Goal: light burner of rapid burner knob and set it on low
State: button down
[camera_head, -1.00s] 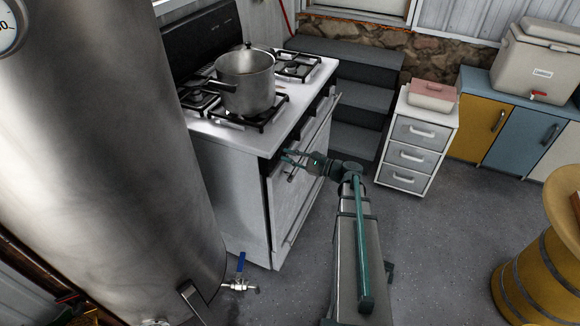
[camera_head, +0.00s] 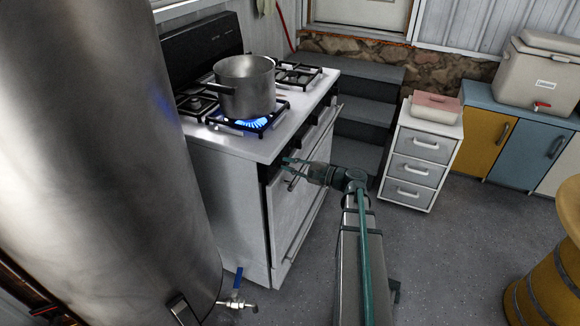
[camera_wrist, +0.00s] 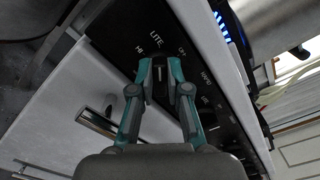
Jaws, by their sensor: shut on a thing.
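The white stove (camera_head: 232,181) stands at the left of the head view. Its front left burner (camera_head: 255,123) burns with a blue flame under a steel pot (camera_head: 246,88). My gripper (camera_head: 286,160) is at the front panel near its left end. In the wrist view my gripper (camera_wrist: 159,66) is shut on a dark knob (camera_wrist: 158,73) on the black panel (camera_wrist: 120,27). "LITE", "HI" and "OFF" markings show around it. The fingers hide the knob's sides and part of the markings. A blue flame (camera_wrist: 219,20) also shows in the wrist view.
A large steel tank (camera_head: 95,150) stands close at the left, with a blue-handled valve (camera_head: 238,280) low down. The oven handle (camera_head: 312,190) runs below the panel. A white drawer unit (camera_head: 421,160) and grey steps (camera_head: 358,109) stand behind.

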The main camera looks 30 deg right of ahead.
jog(key=c, duration=1.1)
grip_release()
jog(key=shift+c, duration=0.2)
jog(key=v, duration=1.2)
